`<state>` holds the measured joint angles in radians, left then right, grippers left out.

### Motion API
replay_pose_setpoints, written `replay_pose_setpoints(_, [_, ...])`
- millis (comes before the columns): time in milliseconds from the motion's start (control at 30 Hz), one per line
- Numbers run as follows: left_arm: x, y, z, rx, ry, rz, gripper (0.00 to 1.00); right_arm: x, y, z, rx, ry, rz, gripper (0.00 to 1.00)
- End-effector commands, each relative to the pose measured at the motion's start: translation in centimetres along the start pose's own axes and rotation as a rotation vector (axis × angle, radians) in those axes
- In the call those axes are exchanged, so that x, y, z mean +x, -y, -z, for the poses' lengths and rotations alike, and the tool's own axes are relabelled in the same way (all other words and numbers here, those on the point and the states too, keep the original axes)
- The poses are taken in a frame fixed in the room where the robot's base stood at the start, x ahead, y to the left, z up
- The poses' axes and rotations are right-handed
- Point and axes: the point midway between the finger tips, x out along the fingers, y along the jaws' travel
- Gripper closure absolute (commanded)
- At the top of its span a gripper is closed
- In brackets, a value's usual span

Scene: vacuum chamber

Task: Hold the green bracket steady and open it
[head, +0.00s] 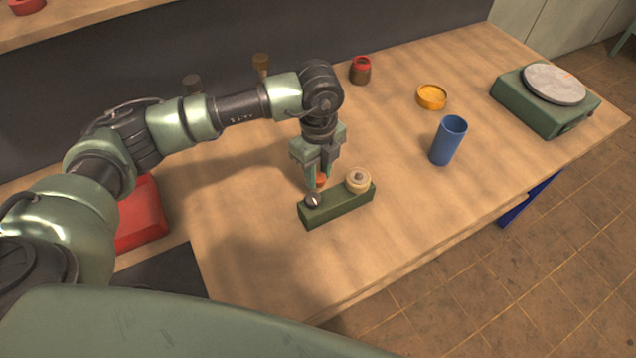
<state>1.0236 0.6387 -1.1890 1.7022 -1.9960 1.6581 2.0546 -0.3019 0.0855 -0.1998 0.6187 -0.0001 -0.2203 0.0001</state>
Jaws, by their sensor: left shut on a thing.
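The green bracket (338,208) is a long dark green block lying on the wooden table. My left gripper (320,181) points down at the back of the bracket's left half. It is shut on a small orange-red piece (321,180), mostly hidden between the fingers. Whether that piece is fixed to the bracket cannot be told. My right gripper is not in view.
A blue cup (447,142), a yellow-orange round dish (431,97) and a dark red jar (360,71) stand further right and back. A green scale (546,104) is at the far right. A red box (141,215) lies left. The table is clear around the bracket.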

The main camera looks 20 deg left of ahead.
Motion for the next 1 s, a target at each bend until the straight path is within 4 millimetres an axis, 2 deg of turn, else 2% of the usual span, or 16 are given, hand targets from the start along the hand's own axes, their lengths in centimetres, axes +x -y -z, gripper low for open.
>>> replay_pose_setpoints(167, [1.5,0.0,0.0,0.000,0.000,-0.001,1.00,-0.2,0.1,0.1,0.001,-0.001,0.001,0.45])
replay_pose_setpoints(433, [5.1,0.1,0.1,0.000,0.000,0.000,1.00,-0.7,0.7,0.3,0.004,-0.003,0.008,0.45])
replay_pose_setpoints(867, [5.9,0.1,0.0,0.001,0.000,0.001,1.00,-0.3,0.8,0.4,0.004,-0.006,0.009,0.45])
replay_pose_setpoints(900, [5.7,0.1,0.0,0.001,0.000,0.001,0.60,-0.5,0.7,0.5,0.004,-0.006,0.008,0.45])
replay_pose_setpoints(933, [5.7,0.1,0.0,0.001,0.000,0.001,0.52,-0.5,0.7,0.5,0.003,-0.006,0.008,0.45])
replay_pose_setpoints(1000, [5.7,0.1,0.0,0.001,0.000,0.001,0.49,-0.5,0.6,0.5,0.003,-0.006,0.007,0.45])
